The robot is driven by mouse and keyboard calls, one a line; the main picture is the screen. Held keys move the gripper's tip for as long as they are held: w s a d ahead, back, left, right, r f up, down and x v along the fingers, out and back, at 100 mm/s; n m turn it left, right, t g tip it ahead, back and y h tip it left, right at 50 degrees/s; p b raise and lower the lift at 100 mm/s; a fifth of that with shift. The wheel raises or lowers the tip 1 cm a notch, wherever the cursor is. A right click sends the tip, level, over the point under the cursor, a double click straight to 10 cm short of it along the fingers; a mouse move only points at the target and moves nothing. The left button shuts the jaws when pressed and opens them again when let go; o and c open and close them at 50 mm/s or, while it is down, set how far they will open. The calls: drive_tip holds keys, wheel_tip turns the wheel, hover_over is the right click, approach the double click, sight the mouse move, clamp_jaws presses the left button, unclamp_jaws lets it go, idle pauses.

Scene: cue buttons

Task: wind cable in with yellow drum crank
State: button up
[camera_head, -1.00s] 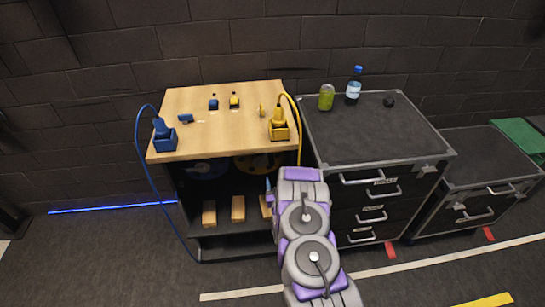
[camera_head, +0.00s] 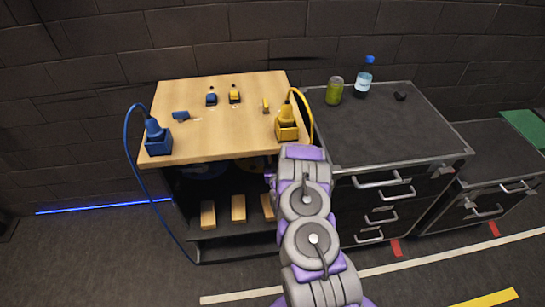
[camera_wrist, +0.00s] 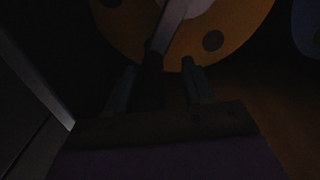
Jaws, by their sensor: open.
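The yellow drum (camera_wrist: 235,25) fills the top of the dark wrist view, with round holes in its face. In the head view only a sliver of the yellow drum (camera_head: 258,162) shows under the tabletop, beside my arm. A pale crank arm (camera_wrist: 172,25) crosses the drum and runs down to a dark grip-like piece (camera_wrist: 152,75). My gripper (camera_wrist: 160,85) is open, with this dark piece between its fingers, nearer the left one. Contact cannot be told in the dark. In the head view my arm hides most of the gripper.
A yellow plug block (camera_head: 287,128) with its cable and a blue plug block (camera_head: 157,138) stand on the wooden top (camera_head: 215,130). Wooden blocks (camera_head: 238,208) lie on the lower shelf. A dark drawer cabinet (camera_head: 375,135) stands close right of my arm.

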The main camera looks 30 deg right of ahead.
drive_tip(key=shift+d+f, duration=0.1)
drive_tip(key=shift+d, duration=0.6)
drive_tip(key=c, duration=0.5)
drive_tip(key=shift+a, duration=0.3)
clamp_jaws()
drive_tip(key=shift+d, duration=0.25)
